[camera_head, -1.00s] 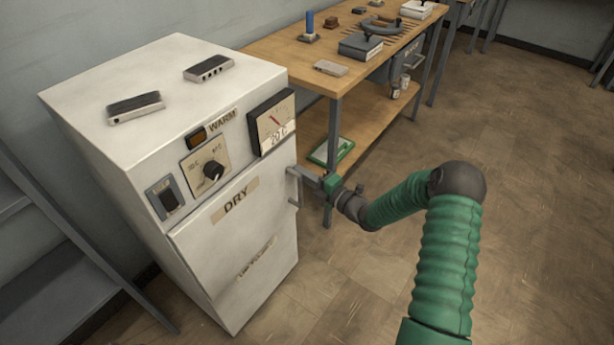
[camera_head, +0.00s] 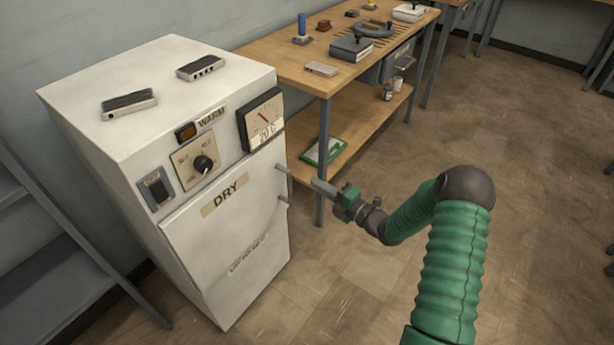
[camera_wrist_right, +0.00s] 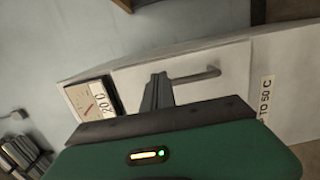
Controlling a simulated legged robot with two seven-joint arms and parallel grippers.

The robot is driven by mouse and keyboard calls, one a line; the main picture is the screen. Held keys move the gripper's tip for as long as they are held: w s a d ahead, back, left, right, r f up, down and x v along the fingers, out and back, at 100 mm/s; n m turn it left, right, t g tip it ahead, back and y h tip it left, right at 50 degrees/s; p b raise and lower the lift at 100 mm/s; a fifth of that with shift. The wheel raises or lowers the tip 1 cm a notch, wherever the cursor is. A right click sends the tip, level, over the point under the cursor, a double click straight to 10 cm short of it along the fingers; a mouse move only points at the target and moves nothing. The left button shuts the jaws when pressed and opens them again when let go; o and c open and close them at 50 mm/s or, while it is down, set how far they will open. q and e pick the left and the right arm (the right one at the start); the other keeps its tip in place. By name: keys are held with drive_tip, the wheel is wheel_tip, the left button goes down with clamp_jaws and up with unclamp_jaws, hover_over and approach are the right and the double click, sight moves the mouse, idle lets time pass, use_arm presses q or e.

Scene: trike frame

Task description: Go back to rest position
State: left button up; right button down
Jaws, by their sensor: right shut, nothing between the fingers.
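My right gripper (camera_head: 318,186) is shut and empty. It stands just right of the metal door handle (camera_head: 284,184) of a white drying cabinet (camera_head: 120,180), with a small gap seen in the head view. The cabinet door (camera_head: 215,250), lettered DRY, looks shut. In the wrist view my closed fingers (camera_wrist_right: 158,80) point towards the cabinet front, with the handle (camera_wrist_right: 197,75) just beyond and to the right. My left gripper is not in view.
A wooden workbench (camera_head: 285,65) with several tools and a lower shelf (camera_head: 345,140) stands behind the cabinet. A grey shelf rack (camera_head: 50,265) is at the left. The floor (camera_head: 540,190) to the right is open. Two small grey-black devices (camera_head: 129,103) (camera_head: 201,68) lie on the cabinet top.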

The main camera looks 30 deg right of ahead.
drive_tip(key=s+a+m+g+h, duration=0.3)
drive_tip(key=s+a+m+g, duration=0.4)
drive_tip(key=s+a+m, duration=0.35)
drive_tip(key=s+a+m+g+h, duration=0.2)
drive_tip(key=s+a+m+g, duration=0.55)
drive_tip(key=s+m, duration=0.5)
wheel_tip(320, 180, up, 27)
drive_tip(key=s+n+p, duration=0.1)
drive_tip(key=p, duration=2.6)
drive_tip(key=shift+d+r+n+p, duration=0.2)
drive_tip(key=shift+d+n+p, duration=0.1)
